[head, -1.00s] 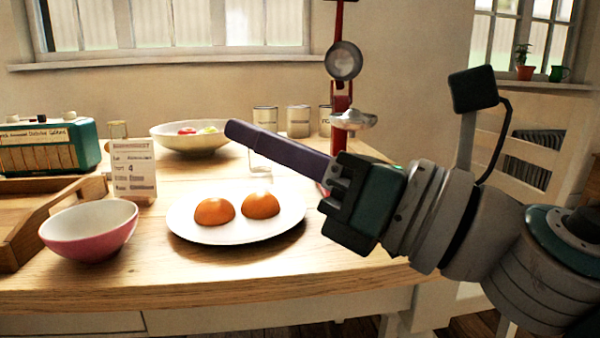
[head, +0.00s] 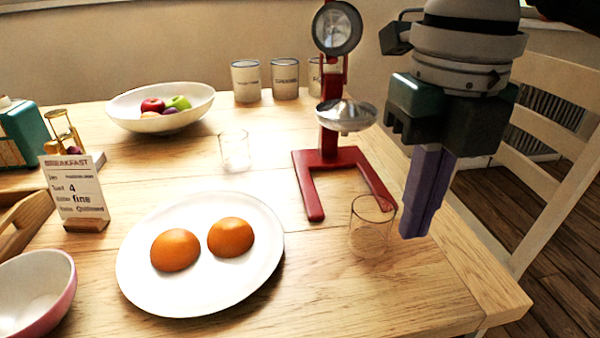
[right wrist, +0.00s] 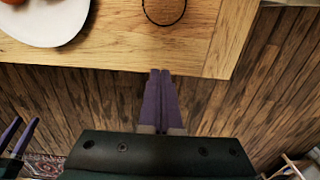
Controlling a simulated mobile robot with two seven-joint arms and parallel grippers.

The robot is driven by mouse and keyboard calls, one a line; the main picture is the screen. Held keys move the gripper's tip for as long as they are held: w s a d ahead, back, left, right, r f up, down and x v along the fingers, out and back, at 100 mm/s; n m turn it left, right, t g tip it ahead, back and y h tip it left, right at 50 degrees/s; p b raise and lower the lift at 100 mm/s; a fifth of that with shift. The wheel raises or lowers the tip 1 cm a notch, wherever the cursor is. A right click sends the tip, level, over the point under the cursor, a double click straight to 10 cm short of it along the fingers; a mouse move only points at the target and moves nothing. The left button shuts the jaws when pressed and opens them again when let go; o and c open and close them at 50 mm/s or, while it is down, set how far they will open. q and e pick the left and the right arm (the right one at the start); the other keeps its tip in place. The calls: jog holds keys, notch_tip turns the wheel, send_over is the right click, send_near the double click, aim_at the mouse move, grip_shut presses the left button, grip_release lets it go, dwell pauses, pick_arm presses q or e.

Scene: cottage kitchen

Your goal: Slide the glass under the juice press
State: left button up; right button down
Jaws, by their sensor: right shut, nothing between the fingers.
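A clear glass (head: 371,228) stands on the table just in front of the right foot of the red juice press (head: 322,157). It overlaps that foot's tip in the head view and is not below the silver cup. Its outline also shows at the top of the right wrist view (right wrist: 164,10). My right gripper (head: 413,232) points down, shut and empty, just right of the glass with a small gap. Its purple fingers show together in the right wrist view (right wrist: 160,73). My left gripper (right wrist: 18,135) shows at that view's left edge, its fingers apart.
A second clear glass (head: 234,152) stands left of the press. A white plate (head: 205,293) with two orange halves lies front left. Fruit bowl (head: 125,107) and canisters (head: 246,82) stand behind. The table's right edge and a chair (head: 560,195) are close to my right arm.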

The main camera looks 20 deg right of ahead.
aim_at(370, 227)
notch_tip(370, 227, down, 8)
jog(key=shift+s+r+b, duration=0.1)
jog(key=shift+b, duration=0.7)
jog(key=w, duration=0.3)
jog(key=shift+d+f, duration=0.25)
jog(key=shift+f, duration=0.05)
jog(key=shift+w+d+b, duration=0.15)
jog(key=shift+w+b, duration=0.15)
jog(key=shift+w, duration=0.2)
jog(key=shift+w, duration=0.1)
